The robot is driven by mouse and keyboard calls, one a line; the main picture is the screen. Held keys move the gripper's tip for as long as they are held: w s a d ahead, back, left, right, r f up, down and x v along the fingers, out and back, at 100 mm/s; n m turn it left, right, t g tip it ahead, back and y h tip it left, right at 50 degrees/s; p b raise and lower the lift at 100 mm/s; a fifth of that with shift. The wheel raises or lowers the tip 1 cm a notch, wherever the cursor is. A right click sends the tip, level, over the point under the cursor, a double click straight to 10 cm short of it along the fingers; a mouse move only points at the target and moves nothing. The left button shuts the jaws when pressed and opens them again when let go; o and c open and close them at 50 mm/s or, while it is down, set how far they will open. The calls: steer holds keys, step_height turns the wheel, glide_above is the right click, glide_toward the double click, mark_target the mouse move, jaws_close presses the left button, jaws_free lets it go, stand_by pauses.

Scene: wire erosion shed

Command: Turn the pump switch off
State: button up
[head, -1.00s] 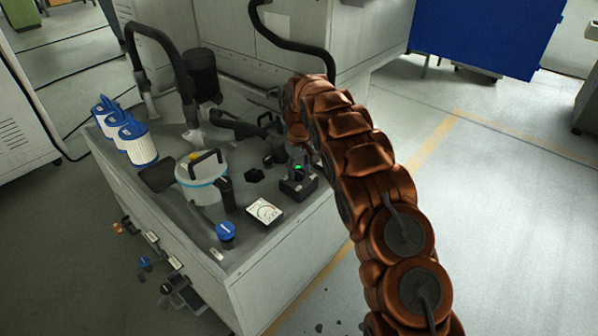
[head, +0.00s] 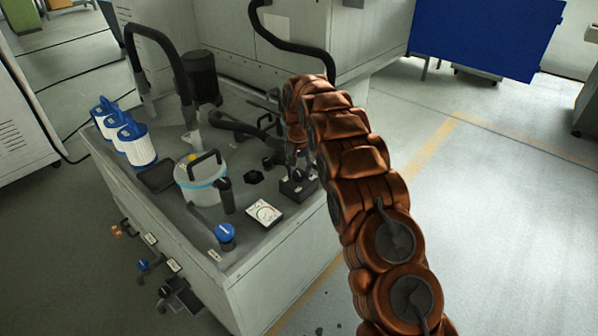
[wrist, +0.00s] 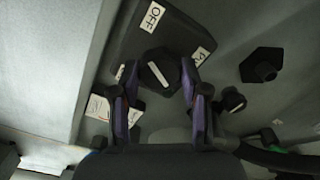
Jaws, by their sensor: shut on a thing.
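The pump switch is a dark box (head: 299,190) on the grey tank top, near its right edge. In the wrist view its box (wrist: 170,30) carries an "OFF" label (wrist: 152,16) and other white labels too small to read. Its black knob (wrist: 158,72) has a white line slanting from upper left to lower right, not clearly at "OFF". My gripper (wrist: 159,78) has one finger on each side of the knob and is shut on it. In the head view my gripper (head: 297,160) is directly over the box, and the knob is hidden.
Blue-ended filters (head: 135,143) line the far left edge. Black hoses (head: 240,128) run behind. Floor to the right is clear.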

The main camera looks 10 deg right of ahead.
mark_target(299, 173)
steer(key=shift+r, duration=0.1)
stand_by(0.4)
steer(key=o, duration=1.1)
steer(key=shift+o, duration=0.2)
step_height(299, 173, up, 12)
stand_by(0.3)
